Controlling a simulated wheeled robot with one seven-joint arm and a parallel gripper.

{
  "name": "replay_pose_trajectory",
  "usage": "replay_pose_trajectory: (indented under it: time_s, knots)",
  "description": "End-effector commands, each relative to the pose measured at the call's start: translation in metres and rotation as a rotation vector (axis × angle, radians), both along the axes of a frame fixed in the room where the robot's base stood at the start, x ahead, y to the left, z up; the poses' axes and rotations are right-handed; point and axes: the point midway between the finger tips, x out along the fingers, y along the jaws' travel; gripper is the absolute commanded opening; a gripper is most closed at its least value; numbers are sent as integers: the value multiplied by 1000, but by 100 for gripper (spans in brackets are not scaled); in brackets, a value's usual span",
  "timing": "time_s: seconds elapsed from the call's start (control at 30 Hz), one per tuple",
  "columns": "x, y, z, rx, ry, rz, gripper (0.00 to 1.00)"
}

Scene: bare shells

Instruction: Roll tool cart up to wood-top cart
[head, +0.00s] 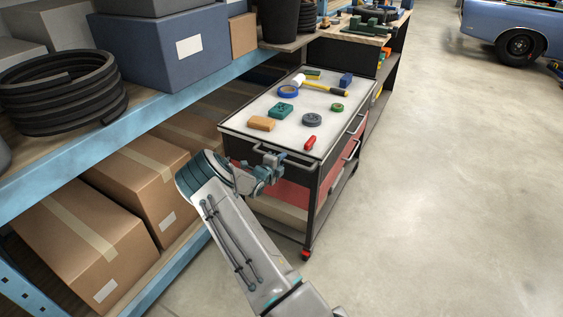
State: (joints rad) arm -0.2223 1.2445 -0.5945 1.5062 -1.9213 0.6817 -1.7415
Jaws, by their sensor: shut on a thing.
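The tool cart (232,131) is dark, with a pale grey top, red panels and a bar handle (299,164) on its near end. A hammer, tape rolls, a red-handled tool and small blocks lie on its top. My gripper (268,166) is shut on the handle near its left part; the fingertips are partly hidden by the wrist. The wood-top cart (343,29) stands just beyond the tool cart's far end, with a dark body and green items on top. The tool cart's far end looks close to it; I cannot tell whether they touch.
A blue-beamed shelf (152,103) runs along the left, close to the tool cart, with cardboard boxes (88,227), a black coil (62,92) and a blue bin (165,48). Open concrete floor (450,190) lies to the right. A blue car (510,22) stands at the far right.

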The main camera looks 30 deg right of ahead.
Motion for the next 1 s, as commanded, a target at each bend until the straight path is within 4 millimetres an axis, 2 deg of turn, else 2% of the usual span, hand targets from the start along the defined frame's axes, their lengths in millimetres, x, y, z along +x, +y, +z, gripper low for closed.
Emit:
replay_pose_trajectory:
  time_s: [0.03,0.1,0.37,0.53,0.67,1.0]
  knots:
    - [2,-2,4,-5,-5,1,22]
    - [1,-2,3,-4,-5,0,40]
    - [1,0,2,-3,-3,1,40]
    - [-5,10,4,-2,-2,2,40]
    - [-17,28,9,-3,-1,3,40]
    - [-59,89,24,-3,-3,2,40]
